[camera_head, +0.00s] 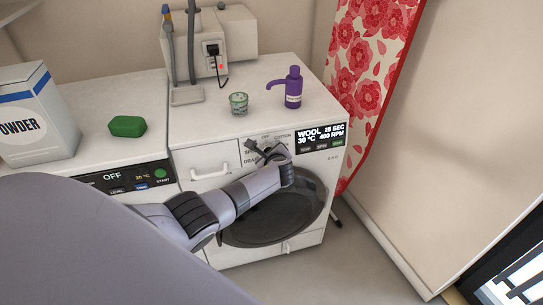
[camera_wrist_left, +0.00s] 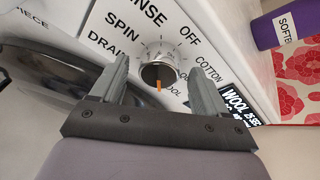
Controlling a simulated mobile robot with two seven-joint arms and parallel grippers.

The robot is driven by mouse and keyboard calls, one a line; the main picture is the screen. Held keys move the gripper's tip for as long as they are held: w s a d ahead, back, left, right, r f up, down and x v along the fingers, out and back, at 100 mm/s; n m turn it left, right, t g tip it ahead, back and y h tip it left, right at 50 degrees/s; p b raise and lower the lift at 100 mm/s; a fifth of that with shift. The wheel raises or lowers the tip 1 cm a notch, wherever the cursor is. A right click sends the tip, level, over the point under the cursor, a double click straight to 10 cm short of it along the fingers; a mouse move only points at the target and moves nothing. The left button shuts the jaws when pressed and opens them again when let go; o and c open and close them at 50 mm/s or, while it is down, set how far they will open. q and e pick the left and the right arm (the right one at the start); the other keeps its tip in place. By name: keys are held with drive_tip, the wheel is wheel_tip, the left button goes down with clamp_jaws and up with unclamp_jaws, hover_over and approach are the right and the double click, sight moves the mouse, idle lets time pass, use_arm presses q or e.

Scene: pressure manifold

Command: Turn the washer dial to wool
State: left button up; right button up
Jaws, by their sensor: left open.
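The washer (camera_head: 215,160) has a round metal dial (camera_wrist_left: 151,73) with an orange mark, seen in the left wrist view. Labels around it read rinse, spin, drain, off and cotton; a lower one is partly hidden and ends in "OL". The orange mark points down, near that label. The washer display (camera_head: 321,138) reads WOOL, 25 sec, 30 °C, 400 rpm. My left gripper (camera_head: 262,150) is at the dial, open, and it also shows in the left wrist view (camera_wrist_left: 160,72) with a finger on either side of the dial, apparently with gaps. My right gripper is not in view.
A green cup (camera_head: 239,103) and a purple softener bottle (camera_head: 292,88) stand on the washer top. A second machine on the left carries a powder box (camera_head: 38,118) and a green block (camera_head: 127,126).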

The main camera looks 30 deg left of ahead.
use_arm(q)
drive_tip(key=v, duration=0.6)
drive_tip(key=shift+s+d+r, duration=0.15)
drive_tip(key=shift+s+d, duration=0.05)
drive_tip(key=shift+d, duration=0.05)
idle(0.6)
drive_tip(key=s+d+f+n+h, duration=0.6)
drive_tip(key=s+d+f, duration=0.35)
drive_tip(key=s, duration=0.35)
drive_tip(key=s+d+r+n+h, duration=0.1)
drive_tip(key=s+d+n+h, duration=0.1)
drive_tip(key=s+n, duration=0.4)
drive_tip(key=s+d+r+n+t+h, duration=0.1)
drive_tip(key=s+d+n+h, duration=0.1)
drive_tip(key=s+n, duration=0.4)
drive_tip(key=s+d, duration=0.1)
drive_tip(key=s, duration=0.3)
drive_tip(key=shift+s+d+r+t+h, duration=0.15)
drive_tip(key=shift+s+r+t+h, duration=0.05)
drive_tip(key=shift+t+h, duration=0.1)
